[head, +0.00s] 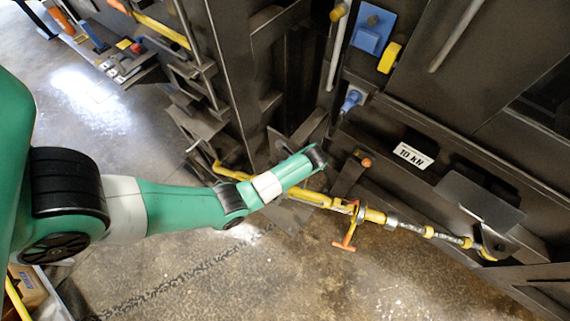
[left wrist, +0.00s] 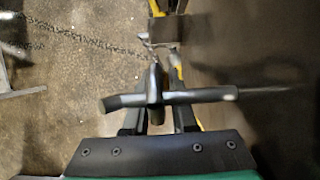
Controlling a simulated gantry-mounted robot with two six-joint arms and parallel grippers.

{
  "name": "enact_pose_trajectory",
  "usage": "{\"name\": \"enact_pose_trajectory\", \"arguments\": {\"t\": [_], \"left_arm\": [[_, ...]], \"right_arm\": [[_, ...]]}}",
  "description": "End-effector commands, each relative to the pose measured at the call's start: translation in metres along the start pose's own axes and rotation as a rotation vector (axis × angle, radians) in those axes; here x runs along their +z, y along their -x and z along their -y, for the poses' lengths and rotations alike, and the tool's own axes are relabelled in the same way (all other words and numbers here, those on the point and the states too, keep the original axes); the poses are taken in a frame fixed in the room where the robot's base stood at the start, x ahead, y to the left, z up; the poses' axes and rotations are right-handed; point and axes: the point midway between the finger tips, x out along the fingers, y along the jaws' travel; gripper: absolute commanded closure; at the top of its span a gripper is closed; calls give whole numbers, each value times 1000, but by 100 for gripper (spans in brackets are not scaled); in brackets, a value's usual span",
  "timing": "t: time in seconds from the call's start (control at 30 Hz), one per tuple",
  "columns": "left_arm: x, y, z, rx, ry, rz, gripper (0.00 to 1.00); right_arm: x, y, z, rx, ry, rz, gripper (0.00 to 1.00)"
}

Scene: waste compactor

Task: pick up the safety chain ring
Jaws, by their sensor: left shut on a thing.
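My left gripper (head: 318,158) is at the dark frame beside the yellow rod; its jaws are hard to make out in the head view. In the left wrist view my left gripper (left wrist: 157,108) is shut on a dark metal piece (left wrist: 155,85), narrow and rounded at the top, crossed by a dark bar (left wrist: 205,96). This may be the safety chain ring seen edge-on; I cannot be sure. A thin chain (left wrist: 68,36) runs across from the upper left toward this piece. The chain (head: 165,288) also shows low over the floor in the head view. My right gripper is out of view.
A yellow tensioner rod (head: 370,214) with an orange handle (head: 347,236) lies close to my gripper. The dark compactor wall with a "10 KN" label (head: 413,155) fills the right. Open concrete floor (head: 370,285) is in front.

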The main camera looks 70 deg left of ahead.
Motion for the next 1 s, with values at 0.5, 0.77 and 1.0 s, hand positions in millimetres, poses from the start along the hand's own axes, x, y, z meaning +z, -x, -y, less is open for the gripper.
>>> {"name": "enact_pose_trajectory", "arguments": {"t": [0.5,0.77,1.0], "left_arm": [[7,17,-2,-1,0,0,100],[7,15,-59,1,-3,2,100],[7,15,-129,0,-7,2,100]], "right_arm": [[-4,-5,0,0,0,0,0],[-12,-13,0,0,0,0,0],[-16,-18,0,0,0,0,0]]}}
